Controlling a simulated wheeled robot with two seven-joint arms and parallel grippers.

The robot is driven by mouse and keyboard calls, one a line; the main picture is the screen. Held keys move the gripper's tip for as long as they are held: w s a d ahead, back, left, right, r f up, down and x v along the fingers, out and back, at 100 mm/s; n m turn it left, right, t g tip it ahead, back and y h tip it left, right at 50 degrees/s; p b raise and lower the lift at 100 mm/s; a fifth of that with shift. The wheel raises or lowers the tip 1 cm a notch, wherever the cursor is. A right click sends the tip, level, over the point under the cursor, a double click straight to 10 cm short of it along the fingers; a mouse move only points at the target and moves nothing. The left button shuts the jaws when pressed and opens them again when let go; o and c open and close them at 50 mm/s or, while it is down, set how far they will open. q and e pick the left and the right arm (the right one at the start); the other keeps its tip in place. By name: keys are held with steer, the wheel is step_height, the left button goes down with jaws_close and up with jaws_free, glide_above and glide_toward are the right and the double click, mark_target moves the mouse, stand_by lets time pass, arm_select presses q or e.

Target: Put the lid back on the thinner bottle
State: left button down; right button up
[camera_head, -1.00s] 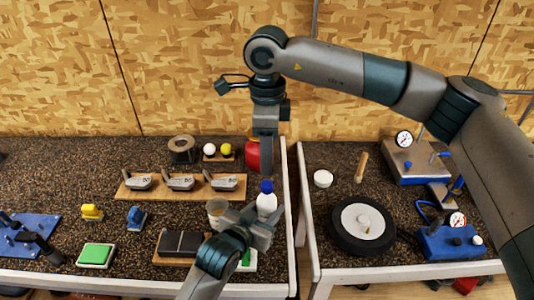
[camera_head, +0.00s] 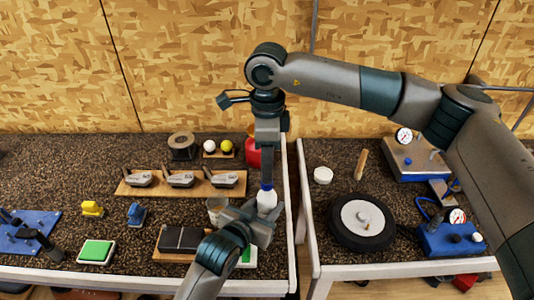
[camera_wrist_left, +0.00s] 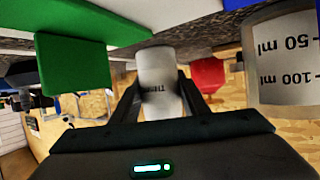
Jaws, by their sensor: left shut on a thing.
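The thinner bottle (camera_head: 267,202) is white and upright near the right end of the left bench in the head view. My left gripper (camera_head: 258,221) is shut on it from the front. In the left wrist view, the bottle (camera_wrist_left: 160,72) sits between the two fingers, with part of a printed label showing. The blue lid (camera_head: 267,186) is at the bottle's top; I cannot tell whether it is seated. My right gripper (camera_head: 267,178) points straight down, its tips at the lid. Its fingers show edge-on, so their opening is hidden.
A measuring beaker (camera_head: 215,207) stands close left of the bottle, and a red container (camera_head: 254,153) is behind. A club rack (camera_head: 205,190), a dark box (camera_head: 182,239) and a green pad (camera_head: 96,252) lie leftward. A gap separates the right bench (camera_head: 310,245).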

steer(key=shift+f, duration=2.15)
jaws_close()
steer(key=shift+o, duration=0.9)
jaws_free()
step_height(320, 180, up, 12)
